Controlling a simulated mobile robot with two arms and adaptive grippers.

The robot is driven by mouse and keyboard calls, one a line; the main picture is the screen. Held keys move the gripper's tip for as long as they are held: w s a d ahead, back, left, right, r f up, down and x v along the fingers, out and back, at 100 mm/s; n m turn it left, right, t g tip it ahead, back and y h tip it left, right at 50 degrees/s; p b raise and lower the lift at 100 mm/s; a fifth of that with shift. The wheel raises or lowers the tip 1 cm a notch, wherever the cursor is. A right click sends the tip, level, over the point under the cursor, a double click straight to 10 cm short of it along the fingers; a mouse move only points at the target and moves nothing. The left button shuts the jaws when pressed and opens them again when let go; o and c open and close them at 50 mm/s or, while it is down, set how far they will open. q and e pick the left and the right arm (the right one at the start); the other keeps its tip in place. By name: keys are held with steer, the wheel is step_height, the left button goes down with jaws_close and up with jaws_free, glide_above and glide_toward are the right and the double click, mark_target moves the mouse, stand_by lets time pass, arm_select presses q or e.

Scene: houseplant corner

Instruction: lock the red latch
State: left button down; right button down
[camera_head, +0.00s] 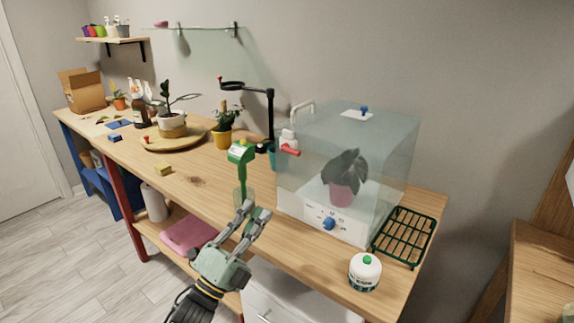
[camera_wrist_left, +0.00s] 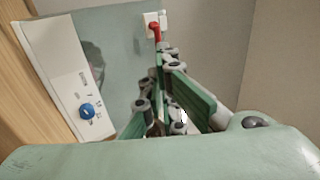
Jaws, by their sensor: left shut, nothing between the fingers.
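The red latch (camera_head: 290,151) is a small red lever on a white mount at the upper left front edge of the clear plant box (camera_head: 385,145). It also shows in the left wrist view (camera_wrist_left: 155,31), at the top middle, beyond the fingers. My left gripper (camera_head: 255,210) is shut and empty, in front of the box's left part, lower than the latch and apart from it in the picture. In the left wrist view the gripper (camera_wrist_left: 160,90) points towards the latch side of the box. My right gripper is not in view.
A green-topped device (camera_head: 241,153) stands close left of the box. A blue knob (camera_head: 329,224) sits on the box's white front panel. A yellow block (camera_head: 163,170) lies further left on the bench.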

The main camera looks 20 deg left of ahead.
mark_target(294, 154)
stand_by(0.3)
arm_select(q)
steer(key=p+x, duration=0.3)
steer(key=x, duration=0.9)
steer(key=shift+w+r+p, duration=0.15)
steer(key=shift+r+p, duration=0.15)
steer(key=shift+w+d+r, duration=0.25)
steer(key=shift+w+r, duration=0.05)
steer(key=shift+w, duration=0.4)
steer(key=shift+a, duration=0.1)
